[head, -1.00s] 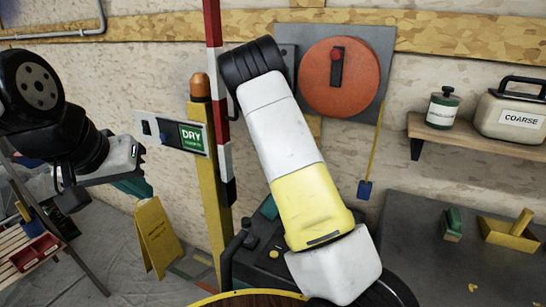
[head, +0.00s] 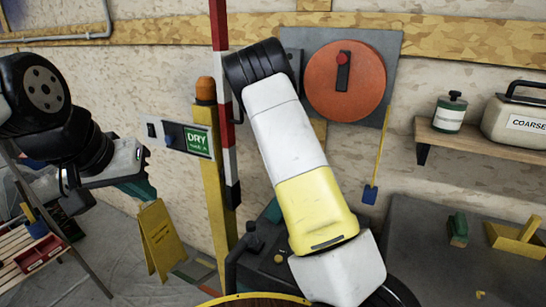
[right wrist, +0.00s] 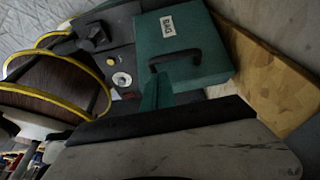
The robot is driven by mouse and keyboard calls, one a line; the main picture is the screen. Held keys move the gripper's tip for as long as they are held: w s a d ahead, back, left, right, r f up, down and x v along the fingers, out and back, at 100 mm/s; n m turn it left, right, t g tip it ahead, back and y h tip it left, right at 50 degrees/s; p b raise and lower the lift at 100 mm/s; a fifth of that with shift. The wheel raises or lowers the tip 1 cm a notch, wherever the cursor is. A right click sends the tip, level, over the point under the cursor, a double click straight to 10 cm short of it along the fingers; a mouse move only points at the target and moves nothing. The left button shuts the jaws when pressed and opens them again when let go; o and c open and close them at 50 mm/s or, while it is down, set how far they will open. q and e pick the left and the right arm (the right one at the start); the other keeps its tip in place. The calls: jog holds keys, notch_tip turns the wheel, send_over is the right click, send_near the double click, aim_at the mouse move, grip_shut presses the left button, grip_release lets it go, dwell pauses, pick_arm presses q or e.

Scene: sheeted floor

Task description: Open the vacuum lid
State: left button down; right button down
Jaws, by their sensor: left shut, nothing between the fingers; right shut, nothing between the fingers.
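The vacuum lid (right wrist: 190,35) is a teal panel with a black handle (right wrist: 177,59) and a white label, on a dark machine in the right wrist view. It looks closed. In the head view only a teal sliver (head: 272,211) of it shows behind my right arm. My right gripper (right wrist: 157,88) has its teal fingers shut and empty, with the tips close to the handle's near end; I cannot tell whether they touch it. The right gripper is hidden in the head view. My left gripper (head: 141,187) is shut and empty, off to the left, away from the machine.
A yellow post (head: 214,180) with an orange lamp and a red-and-white pole stand beside the machine. A yellow floor sign (head: 160,238) is at left. An orange disc (head: 345,95) hangs on the wall. A grey bench (head: 420,240) is at right.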

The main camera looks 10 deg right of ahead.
jog(key=s+d+r+n+t+y, duration=0.1)
jog(key=d+n, duration=0.1)
jog(key=n, duration=0.1)
jog(key=s+d+r+n+t+y, duration=0.1)
jog(key=d+n, duration=0.1)
jog(key=n, duration=0.1)
jog(key=d+r+n+t+y, duration=0.1)
jog(key=d+n, duration=0.1)
jog(key=shift+s+d+r+n, duration=0.15)
jog(key=shift+s+r+n, duration=0.2)
jog(key=shift+s+n, duration=0.05)
jog(key=s+r+n+t, duration=0.4)
jog(key=s+n, duration=0.1)
jog(key=n, duration=0.5)
jog(key=shift+y, duration=0.4)
jog(key=x, duration=1)
jog(key=shift+w+f, duration=0.25)
jog(key=shift+w, duration=0.2)
jog(key=shift+w+a+f, duration=0.35)
jog(key=shift+w+a, duration=0.05)
jog(key=shift+a, duration=0.2)
jog(key=shift+w+a+f, duration=0.35)
jog(key=shift+w+a, duration=0.05)
jog(key=shift+a, duration=0.25)
jog(key=shift+w+a+f, duration=0.1)
jog(key=shift+w+a, duration=0.05)
jog(key=shift+a, duration=0.05)
